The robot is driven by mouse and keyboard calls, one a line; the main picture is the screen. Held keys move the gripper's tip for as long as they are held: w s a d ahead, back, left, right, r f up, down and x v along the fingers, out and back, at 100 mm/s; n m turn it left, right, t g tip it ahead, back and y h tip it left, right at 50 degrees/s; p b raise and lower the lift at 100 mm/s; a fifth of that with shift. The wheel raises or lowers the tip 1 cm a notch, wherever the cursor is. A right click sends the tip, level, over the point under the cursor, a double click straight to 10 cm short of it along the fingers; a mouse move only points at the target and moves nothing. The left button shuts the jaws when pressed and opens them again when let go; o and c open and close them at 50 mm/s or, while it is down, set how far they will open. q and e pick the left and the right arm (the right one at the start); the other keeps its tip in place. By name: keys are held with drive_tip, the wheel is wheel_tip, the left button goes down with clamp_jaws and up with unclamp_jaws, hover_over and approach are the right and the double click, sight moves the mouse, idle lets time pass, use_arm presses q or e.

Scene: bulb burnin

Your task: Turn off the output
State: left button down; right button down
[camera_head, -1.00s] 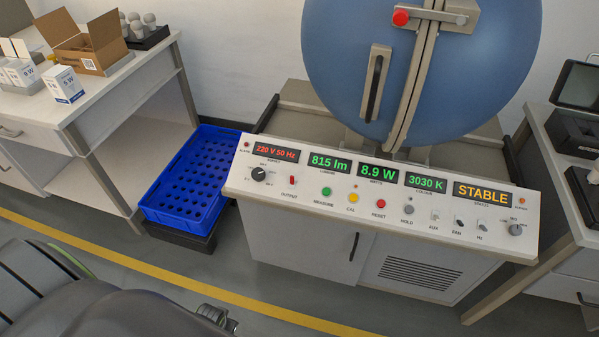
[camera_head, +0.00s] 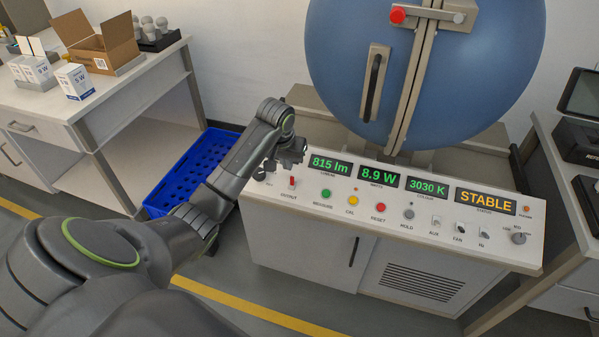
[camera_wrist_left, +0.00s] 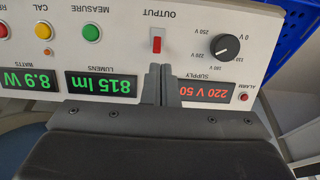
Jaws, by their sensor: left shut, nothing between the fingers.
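The red OUTPUT switch (camera_head: 292,182) is on the left part of the white control panel (camera_head: 330,208). It also shows in the left wrist view (camera_wrist_left: 156,43), in a pale slot below its upside-down label. My left gripper (camera_head: 290,158) is over the panel's left end, above the switch in the head view, and covers the supply display there. In the left wrist view its fingers (camera_wrist_left: 158,82) are shut and empty, with their tips pointing toward the switch and a small gap between. My right gripper is not in view.
The black supply knob (camera_wrist_left: 226,46) is beside the switch. Green (camera_head: 326,194), yellow (camera_head: 352,200) and red (camera_head: 379,206) buttons sit to its right. The displays read 815 lm, 8.9 W, 3030 K and STABLE. A blue sphere (camera_head: 430,80) stands behind, a blue crate (camera_head: 160,205) at left.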

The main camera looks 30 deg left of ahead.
sight(292, 181)
use_arm(q)
drive_tip(key=r, duration=0.1)
drive_tip(key=w+r, duration=0.1)
drive_tip(key=r, duration=0.1)
drive_tip(key=shift+d+r, duration=0.15)
drive_tip(key=shift+r, duration=0.05)
drive_tip(key=shift+f, duration=0.1)
drive_tip(key=b+x, duration=0.1)
drive_tip(key=x, duration=0.9)
drive_tip(key=shift+s, duration=0.1)
